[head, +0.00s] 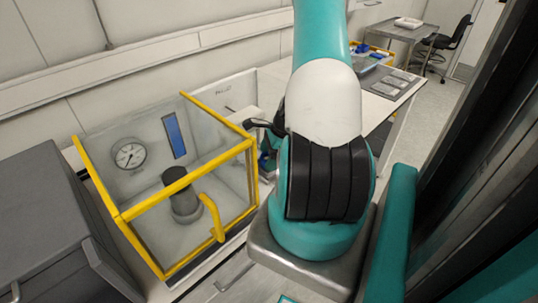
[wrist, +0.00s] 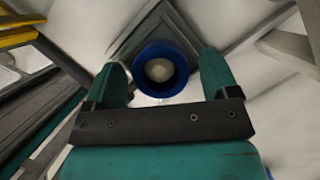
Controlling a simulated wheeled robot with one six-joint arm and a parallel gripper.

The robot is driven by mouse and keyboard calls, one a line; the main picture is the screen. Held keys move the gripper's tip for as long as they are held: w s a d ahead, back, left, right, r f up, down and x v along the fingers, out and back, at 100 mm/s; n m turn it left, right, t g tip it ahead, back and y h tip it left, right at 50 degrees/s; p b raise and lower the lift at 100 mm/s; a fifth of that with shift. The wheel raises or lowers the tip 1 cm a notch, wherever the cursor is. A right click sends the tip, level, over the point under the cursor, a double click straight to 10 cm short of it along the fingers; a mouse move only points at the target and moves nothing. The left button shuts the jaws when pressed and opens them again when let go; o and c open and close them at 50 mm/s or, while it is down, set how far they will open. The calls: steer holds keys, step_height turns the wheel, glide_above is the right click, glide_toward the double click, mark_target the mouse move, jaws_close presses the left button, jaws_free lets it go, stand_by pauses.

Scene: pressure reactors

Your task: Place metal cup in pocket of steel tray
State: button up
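In the wrist view, my gripper (wrist: 162,72) has its two teal fingers spread apart. A round blue ring (wrist: 142,73) with a pale metallic round thing (wrist: 159,69) inside it shows between and beyond the fingertips, with gaps on both sides. I cannot tell whether the metallic thing is the metal cup. In the head view, my arm hides most of the gripper beside the yellow-framed enclosure. A grey tray (head: 405,91) with several lighter rectangular places lies on the bench at the right; it may be the steel tray.
The yellow-framed clear enclosure (head: 247,147) holds a dark cylinder (head: 184,197) and has a round gauge (head: 129,154) behind it. A grey box (head: 45,220) stands at the left. A yellow bin (head: 362,47) with blue items sits at the back of the white bench (head: 283,72).

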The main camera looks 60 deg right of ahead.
steer(key=shift+r, duration=0.1)
steer(key=b+v, duration=0.2)
steer(key=v, duration=1)
steer(key=shift+r, duration=0.1)
